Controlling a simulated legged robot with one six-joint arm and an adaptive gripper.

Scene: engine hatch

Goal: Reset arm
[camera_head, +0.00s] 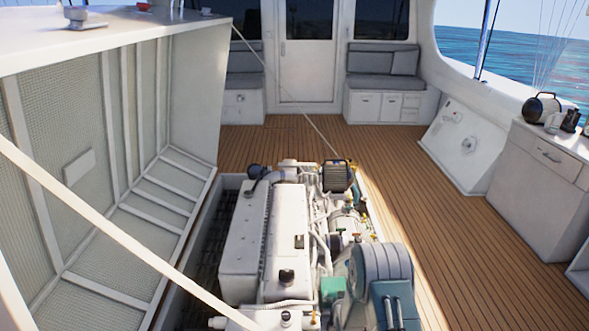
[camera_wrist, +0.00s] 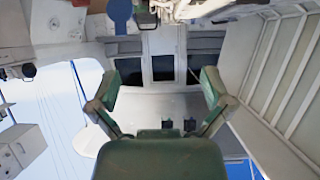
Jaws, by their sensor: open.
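My gripper (camera_wrist: 159,84) shows in the wrist view with its two green fingers spread wide apart. Nothing is between the fingers. The green palm fills the bottom middle of that view. The wrist picture looks upside down, with the engine at the top edge. The white engine (camera_head: 262,235) sits in the open floor bay in the head view. I cannot tell whether the grey and teal parts at the lower right of the engine belong to it or to my arm.
The raised hatch (camera_head: 85,170) stands open on the left. A taut strap (camera_head: 115,232) crosses the lower left. The wooden deck (camera_head: 425,200) is clear to the right. A white cabinet (camera_head: 535,195) stands at the far right. A door (camera_head: 307,60) and seats (camera_head: 383,62) are at the back.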

